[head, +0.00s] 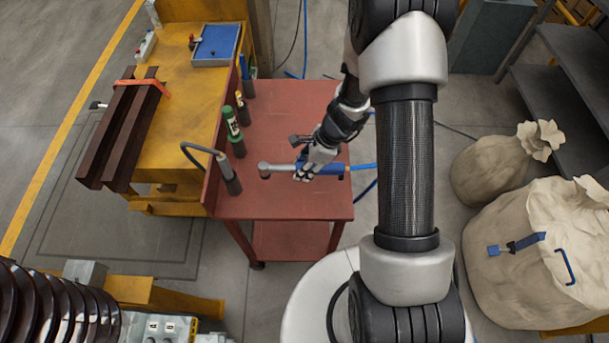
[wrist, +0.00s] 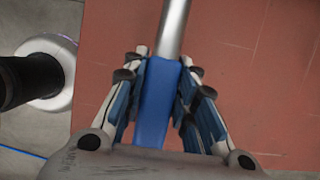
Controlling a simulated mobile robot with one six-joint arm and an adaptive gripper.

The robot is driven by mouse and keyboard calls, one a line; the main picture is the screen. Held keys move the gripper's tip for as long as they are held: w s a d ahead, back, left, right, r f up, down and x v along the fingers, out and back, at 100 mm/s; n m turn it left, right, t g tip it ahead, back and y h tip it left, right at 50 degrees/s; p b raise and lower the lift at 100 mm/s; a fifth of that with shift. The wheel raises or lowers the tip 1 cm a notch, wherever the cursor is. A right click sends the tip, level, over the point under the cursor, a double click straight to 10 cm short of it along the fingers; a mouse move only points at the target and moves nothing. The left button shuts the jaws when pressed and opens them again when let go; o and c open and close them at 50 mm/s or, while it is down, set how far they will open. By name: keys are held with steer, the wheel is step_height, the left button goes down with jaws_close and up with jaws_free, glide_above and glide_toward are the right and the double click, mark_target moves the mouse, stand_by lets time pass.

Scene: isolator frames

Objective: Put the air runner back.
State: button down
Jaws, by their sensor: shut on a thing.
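The air runner (head: 281,168) is a long tool with a silver head and shaft and a blue handle, lying level over the red table (head: 290,203). Its silver head points left in the head view. A blue hose (head: 362,167) runs right from its handle end. My gripper (head: 306,172) is shut around the blue handle. In the wrist view the gripper (wrist: 158,73) has a finger on each side of the handle (wrist: 154,105), with the silver shaft beyond the tips. I cannot tell whether the tool touches the tabletop.
Along the red table's left edge stand a dark holder with a bent hook (head: 228,178), a green cylinder (head: 232,124) and other upright tools. A yellow bench (head: 178,120) adjoins on the left. Sacks (head: 535,255) stand right. The front of the red tabletop is clear.

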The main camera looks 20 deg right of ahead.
steer(key=shift+w+f+b, duration=0.1)
steer(key=shift+f+b, duration=0.6)
steer(key=shift+f, duration=1.15)
steer(key=shift+f, duration=0.2)
steer(key=c, duration=1.3)
jaws_free()
steer(key=shift+r, duration=0.1)
